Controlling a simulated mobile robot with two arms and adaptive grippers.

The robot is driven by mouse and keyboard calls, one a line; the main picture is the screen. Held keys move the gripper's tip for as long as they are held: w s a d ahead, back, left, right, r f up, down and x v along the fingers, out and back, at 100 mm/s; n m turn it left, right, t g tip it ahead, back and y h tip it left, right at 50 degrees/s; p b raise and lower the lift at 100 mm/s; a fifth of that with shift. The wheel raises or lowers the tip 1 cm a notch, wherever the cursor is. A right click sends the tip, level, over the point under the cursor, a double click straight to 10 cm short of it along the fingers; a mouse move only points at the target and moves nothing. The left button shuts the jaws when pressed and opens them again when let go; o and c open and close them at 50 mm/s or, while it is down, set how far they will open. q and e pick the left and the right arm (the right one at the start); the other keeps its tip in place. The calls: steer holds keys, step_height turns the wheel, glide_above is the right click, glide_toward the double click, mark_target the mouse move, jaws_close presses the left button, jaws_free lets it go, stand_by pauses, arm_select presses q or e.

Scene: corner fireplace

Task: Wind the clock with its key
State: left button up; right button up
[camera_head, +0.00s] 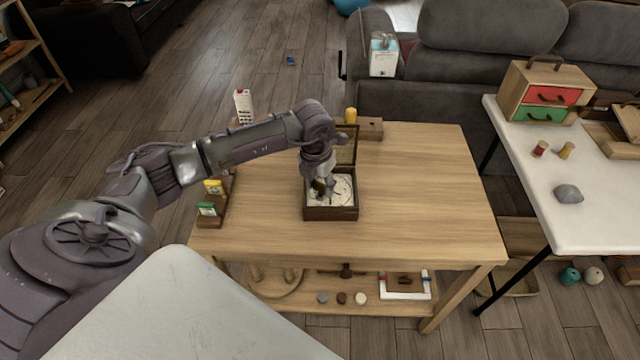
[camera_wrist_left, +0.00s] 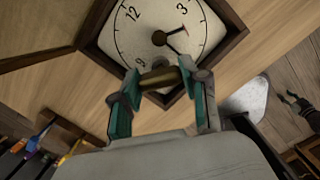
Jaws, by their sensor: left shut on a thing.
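The clock (camera_head: 345,187) is a white dial lying face up in a dark wooden box (camera_head: 331,214) on the wooden table (camera_head: 430,200). The box's hinged lid (camera_head: 347,145) stands open. In the left wrist view the dial (camera_wrist_left: 140,22) shows black numerals and dark hands around a hub. My left gripper (camera_head: 325,188) reaches down over the left part of the dial. In the wrist view its teal fingertips (camera_wrist_left: 160,75) are closed on a brass-coloured bar, seemingly the key (camera_wrist_left: 157,80). Whether the key sits in the clock cannot be told.
Small holders with yellow (camera_head: 213,187) and green (camera_head: 207,209) pieces stand at the table's left edge. A carton (camera_head: 243,105) and a wooden block (camera_head: 369,129) are at the back. The table right of the box is clear. A white table (camera_head: 600,210) stands at right.

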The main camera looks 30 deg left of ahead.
arm_select(q)
steer(key=shift+f+m+b, duration=0.1)
steer(key=shift+m+b, duration=0.4)
steer(key=shift+m, duration=0.9)
steer(key=shift+m+b, duration=0.55)
steer(key=shift+m, duration=0.05)
steer(key=shift+m+h+b, duration=0.4)
steer(key=shift+m, duration=0.6)
